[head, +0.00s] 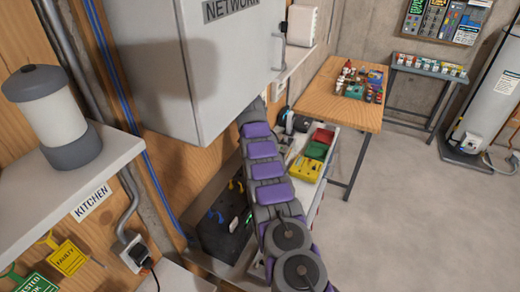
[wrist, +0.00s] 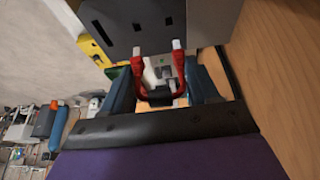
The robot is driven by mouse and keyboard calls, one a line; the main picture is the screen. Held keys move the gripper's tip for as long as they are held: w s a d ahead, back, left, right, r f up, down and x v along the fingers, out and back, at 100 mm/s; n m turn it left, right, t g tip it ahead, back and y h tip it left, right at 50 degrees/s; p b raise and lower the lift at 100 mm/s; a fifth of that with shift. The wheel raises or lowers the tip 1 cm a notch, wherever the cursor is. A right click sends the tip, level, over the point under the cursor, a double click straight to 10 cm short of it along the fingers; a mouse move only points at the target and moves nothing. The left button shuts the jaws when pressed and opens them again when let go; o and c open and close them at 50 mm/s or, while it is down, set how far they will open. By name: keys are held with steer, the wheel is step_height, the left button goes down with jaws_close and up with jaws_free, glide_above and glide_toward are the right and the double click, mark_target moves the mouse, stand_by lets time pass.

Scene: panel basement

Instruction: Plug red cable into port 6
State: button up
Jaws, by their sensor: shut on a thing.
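In the wrist view my gripper (wrist: 162,82) has its two dark blue-grey fingers on either side of a red cable (wrist: 138,72) and is shut on it. The cable bends in a U, with a pale plug end at the top of each side. Both ends point up toward the underside of a grey box (wrist: 135,25). I cannot tell whether either end touches it. Port 6 and port numbers cannot be made out. In the head view my arm reaches to below the grey NETWORK cabinet (head: 190,60), and the gripper and cable cannot be made out there.
A dark box with blue and yellow cable pieces (head: 218,222) is left of my arm. Red, green and yellow bins (head: 305,168) are to its right. A wooden table (head: 335,88) with small items stands behind. A KITCHEN shelf (head: 112,150) is near left. The floor (head: 430,220) at right is clear.

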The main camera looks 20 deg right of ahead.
steer(key=shift+d+f+b, duration=0.15)
steer(key=shift+f+b, duration=1.8)
steer(key=shift+f, duration=0.05)
steer(key=shift+s+b, duration=0.1)
steer(key=shift+b, duration=0.25)
steer(key=shift+f+b, duration=0.3)
steer(key=shift+f, duration=0.75)
stand_by(2.9)
steer(key=o, duration=1.6)
steer(key=shift+r, duration=0.1)
